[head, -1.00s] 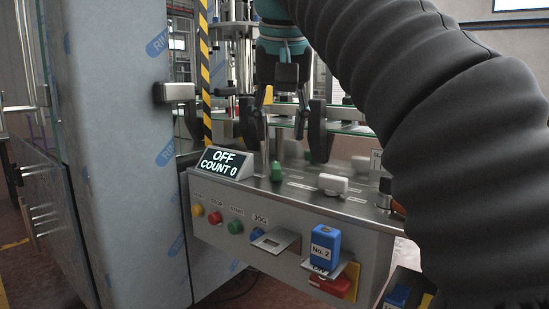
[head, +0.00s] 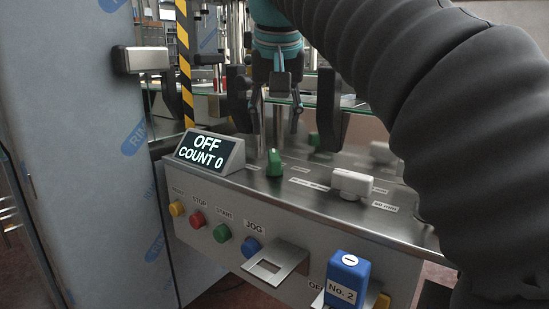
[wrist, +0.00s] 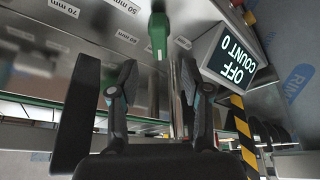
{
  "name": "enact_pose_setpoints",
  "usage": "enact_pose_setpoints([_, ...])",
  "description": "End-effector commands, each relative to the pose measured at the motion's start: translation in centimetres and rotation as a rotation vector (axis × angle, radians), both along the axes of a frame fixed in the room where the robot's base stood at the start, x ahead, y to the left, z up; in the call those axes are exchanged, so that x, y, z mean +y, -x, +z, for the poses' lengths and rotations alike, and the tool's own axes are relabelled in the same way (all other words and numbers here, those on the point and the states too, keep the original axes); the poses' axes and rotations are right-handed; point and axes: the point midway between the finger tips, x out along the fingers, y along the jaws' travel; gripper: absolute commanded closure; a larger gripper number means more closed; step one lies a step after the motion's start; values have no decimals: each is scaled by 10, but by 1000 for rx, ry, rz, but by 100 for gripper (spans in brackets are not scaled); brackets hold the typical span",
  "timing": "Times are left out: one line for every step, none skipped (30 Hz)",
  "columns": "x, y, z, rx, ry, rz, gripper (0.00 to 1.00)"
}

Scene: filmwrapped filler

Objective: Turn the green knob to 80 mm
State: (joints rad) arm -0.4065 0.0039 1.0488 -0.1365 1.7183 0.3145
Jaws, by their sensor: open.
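The green knob (head: 274,163) stands on the panel's metal top, right of the display; it also shows in the wrist view (wrist: 158,36). My gripper (head: 276,108) is open and empty, its fingers apart above and behind the knob in the head view. In the wrist view, the knob appears beyond the fingertips (wrist: 155,66), roughly between them, and apart from them.
The display (head: 210,152) reads OFF, COUNT 0. A white knob (head: 352,183) stands to the right on the panel top. Coloured buttons line the panel front, with a metal bracket (head: 275,262) and a blue No. 2 block (head: 346,280). Dark posts flank my gripper.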

Motion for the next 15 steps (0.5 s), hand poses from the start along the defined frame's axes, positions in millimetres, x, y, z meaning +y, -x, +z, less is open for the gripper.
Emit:
enact_pose_setpoints([-1,-4,-13,3,2,-2,52])
enact_pose_setpoints([-1,-6,-18,1,1,-1,52])
enact_pose_setpoints([-1,-8,-25,3,2,-2,52])
enact_pose_setpoints([-1,-11,-30,2,1,-3,52])
enact_pose_setpoints([-1,-13,-34,2,2,-2,52])
enact_pose_setpoints([-1,-15,-41,2,1,-3,52])
enact_pose_setpoints([-1,-17,-45,1,1,-3,52])
enact_pose_setpoints([-1,-19,-49,1,1,-3,52])
enact_pose_setpoints([-1,-21,-54,1,1,-4,52])
enact_pose_setpoints([-1,-23,-57,0,1,-4,52])
enact_pose_setpoints([0,-24,-60,1,1,-4,52])
enact_pose_setpoints([-1,-26,-64,1,1,-4,52])
enact_pose_setpoints([0,-27,-66,1,1,-4,52])
enact_pose_setpoints([0,-28,-68,0,1,-4,52])
enact_pose_setpoints([0,-29,-70,-1,0,-3,52])
